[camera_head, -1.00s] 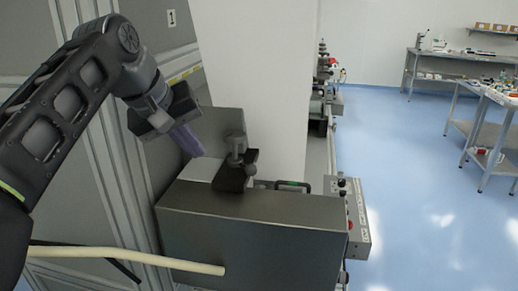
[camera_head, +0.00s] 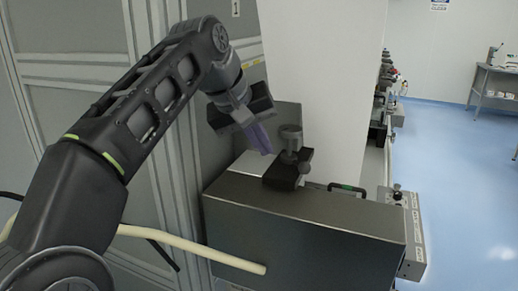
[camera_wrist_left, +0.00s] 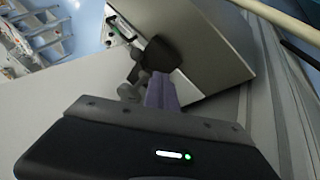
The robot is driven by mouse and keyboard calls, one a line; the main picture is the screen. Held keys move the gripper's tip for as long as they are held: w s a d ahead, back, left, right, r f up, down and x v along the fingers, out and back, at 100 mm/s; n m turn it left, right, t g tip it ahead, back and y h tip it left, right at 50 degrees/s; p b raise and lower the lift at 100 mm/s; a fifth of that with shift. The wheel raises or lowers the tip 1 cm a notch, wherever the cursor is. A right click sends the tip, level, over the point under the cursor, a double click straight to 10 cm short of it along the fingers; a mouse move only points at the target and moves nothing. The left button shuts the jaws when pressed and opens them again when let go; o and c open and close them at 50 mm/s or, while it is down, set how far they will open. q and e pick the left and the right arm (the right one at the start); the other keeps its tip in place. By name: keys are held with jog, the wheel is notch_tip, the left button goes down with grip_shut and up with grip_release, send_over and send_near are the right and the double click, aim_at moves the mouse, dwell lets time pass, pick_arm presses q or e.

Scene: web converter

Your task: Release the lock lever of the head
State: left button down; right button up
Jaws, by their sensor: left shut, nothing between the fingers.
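The head is a grey metal box (camera_head: 300,235) in front of a white panel. On its top sits a dark block with a round metal knob, which looks like the lock lever (camera_head: 291,140). My left gripper (camera_head: 266,148) has purple fingers, shut and empty, pointing down just left of the knob. A small gap seems to part them in the head view. In the left wrist view the fingers (camera_wrist_left: 162,84) reach close beside the lever (camera_wrist_left: 136,76) and overlap part of it, so contact is unclear. The black block (camera_wrist_left: 163,53) sits behind. My right gripper is not in view.
A grey cabinet wall (camera_head: 80,80) stands close on the left, behind my arm. A cream hose (camera_head: 180,241) runs to the box's front. A control panel (camera_head: 411,235) with knobs juts out at right. Blue floor (camera_head: 460,180) is open further right.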

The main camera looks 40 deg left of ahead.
aim_at(295, 162)
pick_arm(q)
jog(key=x, duration=0.5)
jog(key=shift+w+f+p, duration=0.15)
jog(key=shift+f+p, duration=0.2)
jog(key=shift+w+d+f+p, duration=0.15)
jog(key=shift+w+d+p, duration=0.15)
jog(key=shift+w+d, duration=0.45)
jog(key=shift+w+d+f+p, duration=0.15)
jog(key=shift+w+d+p, duration=0.1)
jog(key=shift+w+d, duration=0.4)
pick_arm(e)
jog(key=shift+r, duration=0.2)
pick_arm(q)
jog(key=shift+w+a, duration=0.15)
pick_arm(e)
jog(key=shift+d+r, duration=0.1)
